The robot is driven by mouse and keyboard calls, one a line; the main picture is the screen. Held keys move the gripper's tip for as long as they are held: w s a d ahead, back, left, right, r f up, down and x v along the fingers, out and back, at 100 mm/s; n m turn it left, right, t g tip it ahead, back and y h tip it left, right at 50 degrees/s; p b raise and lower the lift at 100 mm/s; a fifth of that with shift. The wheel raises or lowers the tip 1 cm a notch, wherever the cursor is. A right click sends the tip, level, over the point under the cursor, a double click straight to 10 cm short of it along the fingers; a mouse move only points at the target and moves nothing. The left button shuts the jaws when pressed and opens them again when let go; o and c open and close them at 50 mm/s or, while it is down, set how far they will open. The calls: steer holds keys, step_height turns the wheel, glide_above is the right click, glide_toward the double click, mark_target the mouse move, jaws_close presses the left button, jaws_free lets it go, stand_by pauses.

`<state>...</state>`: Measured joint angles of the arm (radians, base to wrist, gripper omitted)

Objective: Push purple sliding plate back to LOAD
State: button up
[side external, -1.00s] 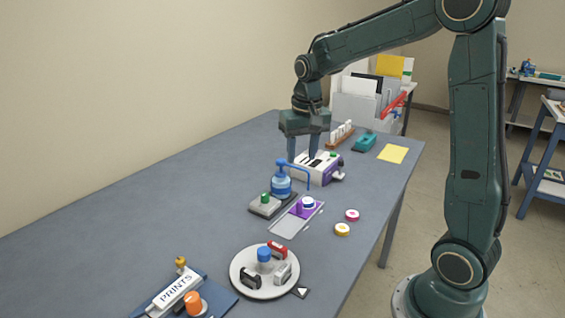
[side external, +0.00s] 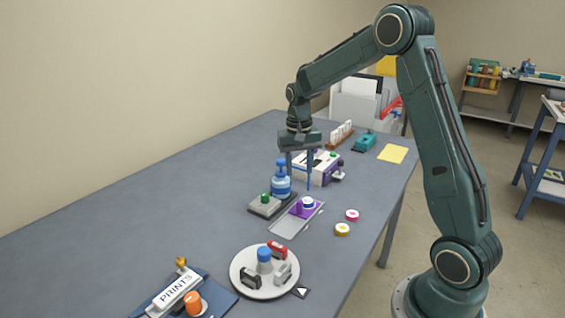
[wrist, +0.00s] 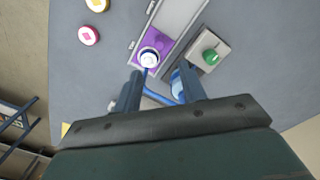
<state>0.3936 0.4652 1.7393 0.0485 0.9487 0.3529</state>
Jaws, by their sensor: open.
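The purple sliding plate (side external: 306,209) sits at the far end of a pale grey track (side external: 285,224), on the side nearer the blue pump bottle. It also shows in the wrist view (wrist: 159,44). A round white-and-blue piece (side external: 308,202) sits on the plate. My gripper (side external: 299,184) is open and empty, above the table by the blue pump bottle (side external: 281,181) and the white machine. In the wrist view its two fingers (wrist: 160,85) point toward the plate. Lettering beside the track is too small to read.
A grey box with a green knob (side external: 265,204) stands left of the track. The white-and-purple machine (side external: 318,168) is behind it. Pink (side external: 352,215) and yellow (side external: 342,229) discs lie to the right. A round white tray (side external: 264,285) with stamp-like pieces is in front.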

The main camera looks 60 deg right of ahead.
mark_target(299, 201)
step_height(299, 201, down, 13)
steer(key=shift+s+d+r, duration=0.1)
steer(key=shift+s+d, duration=0.05)
stand_by(0.4)
jaws_close()
